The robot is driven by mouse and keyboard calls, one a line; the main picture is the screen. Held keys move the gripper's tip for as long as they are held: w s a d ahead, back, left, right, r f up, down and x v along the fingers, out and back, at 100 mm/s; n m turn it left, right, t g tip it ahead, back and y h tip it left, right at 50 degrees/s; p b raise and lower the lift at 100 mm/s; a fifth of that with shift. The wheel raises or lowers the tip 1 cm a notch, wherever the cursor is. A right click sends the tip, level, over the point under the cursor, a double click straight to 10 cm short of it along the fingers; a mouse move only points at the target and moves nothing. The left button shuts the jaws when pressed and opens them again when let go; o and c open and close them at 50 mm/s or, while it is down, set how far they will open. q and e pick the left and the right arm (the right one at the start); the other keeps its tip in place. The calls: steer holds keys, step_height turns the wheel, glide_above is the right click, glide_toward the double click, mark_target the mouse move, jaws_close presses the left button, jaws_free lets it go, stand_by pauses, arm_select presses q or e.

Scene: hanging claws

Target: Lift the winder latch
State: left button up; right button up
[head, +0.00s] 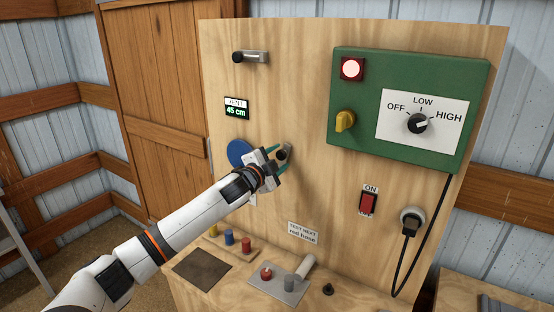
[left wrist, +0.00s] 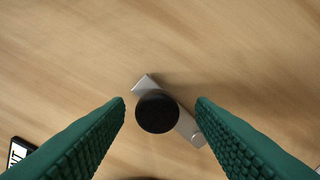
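The latch is a short grey metal bar (head: 288,150) with a round black knob, mounted on the upright plywood panel just right of the blue disc (head: 238,153). In the left wrist view the bar (left wrist: 185,127) lies slanted, upper left to lower right, with the black knob (left wrist: 157,112) in front of it. My left gripper (head: 279,159) is open, its green fingers on either side of the knob. In the left wrist view clear gaps show between the knob and both fingertips (left wrist: 161,103). The gripper and wrist partly hide the disc and the knob in the head view. My right gripper is not in view.
A display reading 45 cm (head: 236,111) and a black-and-grey handle (head: 250,57) are above. A green control box (head: 345,100), a red switch (head: 368,203) and a plug with cable (head: 411,222) are to the right. Below is a shelf with coloured pegs (head: 229,239).

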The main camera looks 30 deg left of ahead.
arm_select(q)
steer(key=s+b, duration=0.4)
steer(key=s, duration=0.8)
steer(key=shift+a+b, duration=0.3)
steer(key=shift+a, duration=0.15)
